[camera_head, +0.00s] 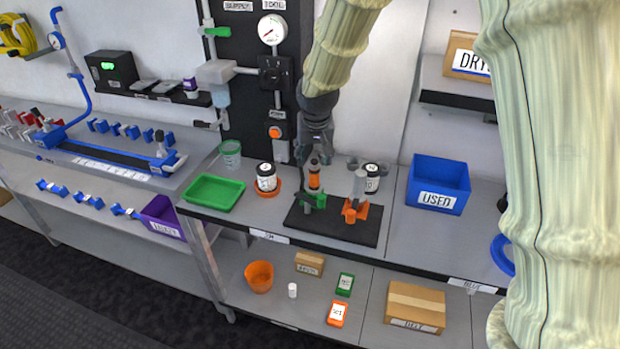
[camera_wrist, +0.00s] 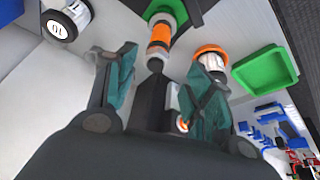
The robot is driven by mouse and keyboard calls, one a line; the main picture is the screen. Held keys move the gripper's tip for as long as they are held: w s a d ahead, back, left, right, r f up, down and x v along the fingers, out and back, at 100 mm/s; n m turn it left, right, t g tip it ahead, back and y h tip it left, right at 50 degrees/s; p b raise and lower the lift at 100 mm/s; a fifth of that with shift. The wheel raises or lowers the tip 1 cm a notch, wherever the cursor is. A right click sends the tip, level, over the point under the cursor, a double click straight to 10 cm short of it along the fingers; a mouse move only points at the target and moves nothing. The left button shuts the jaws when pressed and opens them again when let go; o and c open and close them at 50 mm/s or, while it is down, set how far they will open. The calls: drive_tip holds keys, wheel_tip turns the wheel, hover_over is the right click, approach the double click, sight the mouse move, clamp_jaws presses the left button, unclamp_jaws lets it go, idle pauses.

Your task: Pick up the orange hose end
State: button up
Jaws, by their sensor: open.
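The orange hose end (camera_head: 314,181) stands upright in a green holder (camera_head: 312,201) on the black base plate (camera_head: 333,228). In the wrist view the hose end (camera_wrist: 160,37) is an orange-banded cylinder with a grey tip, ahead of the fingers and apart from them. My gripper (camera_head: 315,155) is directly above it in the head view, pointing down. In the wrist view the two teal-padded fingers of my gripper (camera_wrist: 158,90) are spread with nothing between them. A second holder (camera_head: 355,212), orange with a pale grey cone-like part, is just to the right.
A green tray (camera_head: 213,192) is at left and the blue USED bin (camera_head: 438,184) at right. The wall panel (camera_head: 262,80) rises close behind.

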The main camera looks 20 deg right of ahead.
sight(314, 163)
drive_tip(key=shift+s+f, duration=0.1)
drive_tip(key=shift+f, duration=0.45)
drive_tip(key=p+x, duration=0.1)
drive_tip(key=x, duration=0.2)
drive_tip(key=shift+d, duration=0.2)
drive_tip(key=shift+f, duration=0.45)
drive_tip(key=shift+w+p+x, duration=0.1)
drive_tip(key=shift+p+x, duration=0.45)
drive_tip(key=shift+x, duration=0.7)
drive_tip(key=shift+w+p+x, duration=0.15)
drive_tip(key=shift+p+x, duration=0.35)
drive_tip(key=shift+x, duration=0.75)
drive_tip(key=shift+d+r, duration=0.15)
drive_tip(key=shift+d, duration=0.05)
drive_tip(key=shift+c, duration=0.2)
clamp_jaws()
